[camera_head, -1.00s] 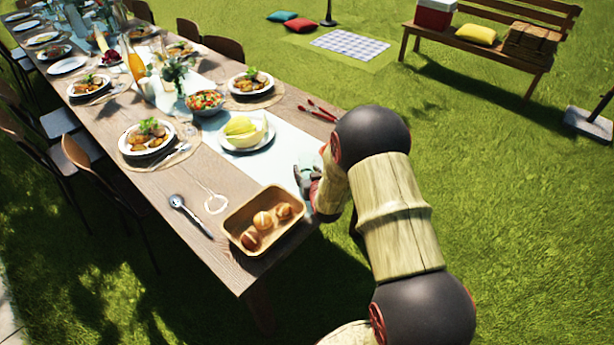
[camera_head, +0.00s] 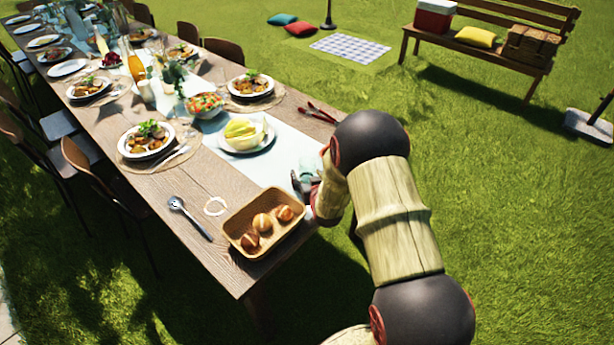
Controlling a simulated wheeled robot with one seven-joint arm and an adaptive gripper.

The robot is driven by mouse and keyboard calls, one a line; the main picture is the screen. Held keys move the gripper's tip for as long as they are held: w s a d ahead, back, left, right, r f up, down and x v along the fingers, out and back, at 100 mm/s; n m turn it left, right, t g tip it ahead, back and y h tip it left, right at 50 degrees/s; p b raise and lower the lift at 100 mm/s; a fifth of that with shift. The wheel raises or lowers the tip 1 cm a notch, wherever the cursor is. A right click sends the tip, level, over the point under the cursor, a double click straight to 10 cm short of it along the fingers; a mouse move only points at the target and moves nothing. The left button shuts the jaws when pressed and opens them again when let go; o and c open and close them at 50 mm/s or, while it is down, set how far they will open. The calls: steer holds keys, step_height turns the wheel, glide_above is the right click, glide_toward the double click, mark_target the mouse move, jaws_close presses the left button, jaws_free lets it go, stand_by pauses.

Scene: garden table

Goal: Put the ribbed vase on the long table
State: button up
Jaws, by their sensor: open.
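The long table (camera_head: 225,262) runs from the near middle to the far upper left. A small pale greenish, see-through vessel (camera_head: 307,168) stands at the table's right edge, by the end of my arm. It may be the ribbed vase, but it is too small and too covered for me to make out ribs. My gripper (camera_head: 305,187) is open just in front of it, low over the table, partly hidden by my own wrist. I cannot tell whether the fingers touch the vessel.
A bread basket (camera_head: 238,245) with rolls sits at the near corner. Bare wood lies left of the basket. Chairs line the left side.

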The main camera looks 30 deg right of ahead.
steer(key=shift+r, duration=0.15)
steer(key=p+v, duration=0.3)
steer(key=v, duration=0.8)
steer(key=shift+s+a+r+p, duration=0.1)
steer(key=shift+s+r+p, duration=0.05)
steer(key=shift+s+p, duration=0.15)
steer(key=s+a+r+n+g+y, duration=0.15)
steer(key=a+r, duration=0.25)
steer(key=r, duration=0.5)
steer(key=s+a+r+g, duration=0.25)
steer(key=a+r, duration=0.25)
steer(key=r, duration=0.3)
steer(key=s+a+r+g, duration=0.1)
steer(key=s+a+r, duration=0.1)
steer(key=s, duration=0.6)
steer(key=s+a+r+n+g+y, duration=0.1)
steer(key=s+a+r, duration=0.2)
steer(key=s, duration=0.4)
steer(key=s+a+r+g+y, duration=0.1)
steer(key=s+r, duration=0.3)
steer(key=s, duration=0.4)
steer(key=shift+s+a+r+n, duration=0.3)
steer(key=shift+s+a+n, duration=0.05)
steer(key=shift+a, duration=0.45)
steer(key=shift+c, duration=1.1)
